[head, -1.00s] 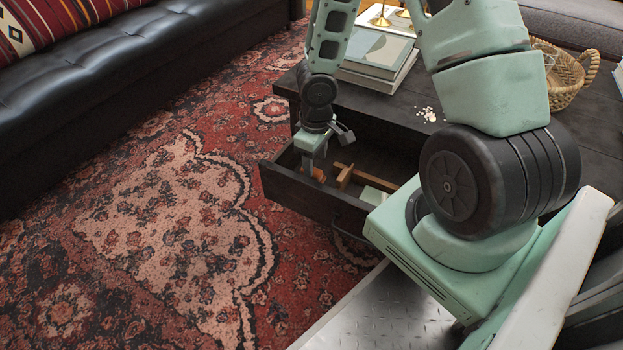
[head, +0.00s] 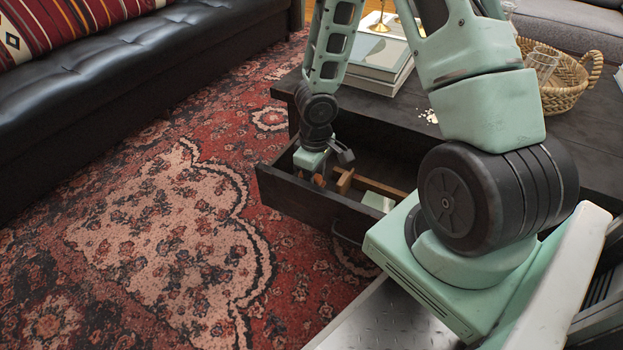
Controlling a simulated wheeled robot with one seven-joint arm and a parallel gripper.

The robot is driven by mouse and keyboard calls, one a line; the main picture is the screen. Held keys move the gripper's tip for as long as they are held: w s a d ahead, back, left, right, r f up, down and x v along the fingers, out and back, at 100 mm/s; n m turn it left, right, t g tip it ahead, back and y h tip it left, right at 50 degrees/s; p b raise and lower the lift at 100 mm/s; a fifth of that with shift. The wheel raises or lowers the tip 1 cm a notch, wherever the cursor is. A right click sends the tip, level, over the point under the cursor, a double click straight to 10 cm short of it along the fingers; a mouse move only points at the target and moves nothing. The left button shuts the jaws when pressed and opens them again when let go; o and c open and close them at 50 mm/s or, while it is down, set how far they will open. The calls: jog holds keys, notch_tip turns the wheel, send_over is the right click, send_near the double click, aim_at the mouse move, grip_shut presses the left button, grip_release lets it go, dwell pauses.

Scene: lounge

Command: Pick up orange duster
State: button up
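My gripper (head: 314,172) reaches down into the open drawer (head: 300,197) of the dark coffee table, near the drawer's left end. Its fingers are mostly hidden by the wrist and the drawer wall, so I cannot tell whether they are open or shut. A small orange-brown patch (head: 318,181) shows right beneath the gripper; it may be the orange duster, but it is too small to be sure. A wooden piece (head: 344,181) lies in the drawer just right of the gripper.
The drawer also holds a pale green block (head: 378,201). On the coffee table (head: 385,108) are books (head: 378,55), white crumbs (head: 429,116) and a wicker basket (head: 565,95) with a glass. A black sofa (head: 130,75) stands left. The patterned rug (head: 160,240) between is clear.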

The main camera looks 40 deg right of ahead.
jog(key=shift+r, duration=0.1)
notch_tip(320, 180, up, 10)
jog(key=p, duration=0.7)
jog(key=shift+p, duration=0.4)
jog(key=shift+o, duration=0.4)
